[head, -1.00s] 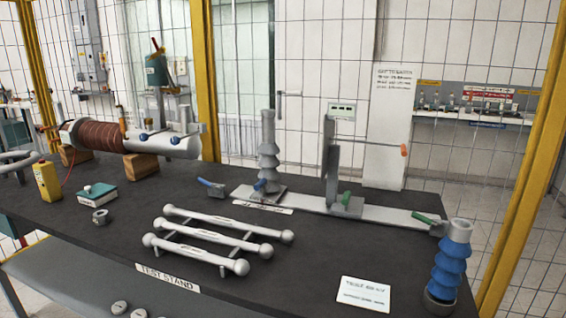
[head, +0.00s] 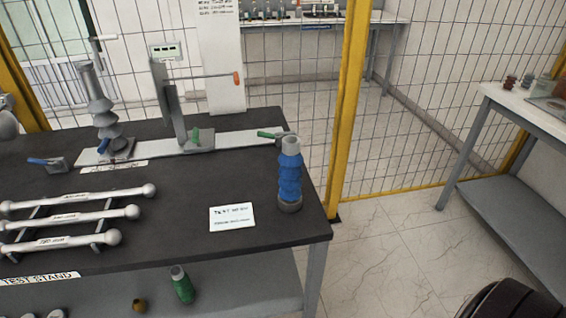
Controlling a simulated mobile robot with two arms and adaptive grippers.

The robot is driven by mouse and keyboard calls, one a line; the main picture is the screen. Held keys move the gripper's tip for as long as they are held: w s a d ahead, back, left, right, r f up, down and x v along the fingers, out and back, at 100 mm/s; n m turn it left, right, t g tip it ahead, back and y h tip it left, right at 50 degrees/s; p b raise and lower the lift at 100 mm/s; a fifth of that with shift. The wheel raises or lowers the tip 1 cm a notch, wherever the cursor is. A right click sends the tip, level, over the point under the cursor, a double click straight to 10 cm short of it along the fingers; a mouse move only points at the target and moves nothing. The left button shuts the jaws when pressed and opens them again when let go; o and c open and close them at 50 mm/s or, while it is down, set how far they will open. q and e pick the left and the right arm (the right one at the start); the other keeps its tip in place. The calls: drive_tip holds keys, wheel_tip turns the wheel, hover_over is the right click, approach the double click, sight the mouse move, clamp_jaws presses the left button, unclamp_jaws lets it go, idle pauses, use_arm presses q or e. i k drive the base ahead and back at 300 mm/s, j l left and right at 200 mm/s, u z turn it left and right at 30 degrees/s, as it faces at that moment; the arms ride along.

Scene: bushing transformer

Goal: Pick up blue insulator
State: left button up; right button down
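The blue insulator (head: 290,180) stands upright near the right end of the dark test table (head: 180,235). It has a ribbed blue body, a grey top and a dark round base. A green-handled clamp (head: 272,136) sits just behind it at the end of a pale rail.
A white card (head: 232,217) lies left of the insulator. White rods (head: 70,217) on a rack and a grey insulator (head: 103,110) are further left. A yellow post (head: 349,110) and mesh fence stand behind. A side bench (head: 500,120) is at right.

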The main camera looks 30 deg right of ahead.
sight(291, 160)
drive_tip(key=j+z, duration=0.35)
drive_tip(key=i+j+z, duration=0.1)
drive_tip(key=z, duration=0.25)
drive_tip(key=j+z, duration=0.35)
drive_tip(key=l, duration=0.1)
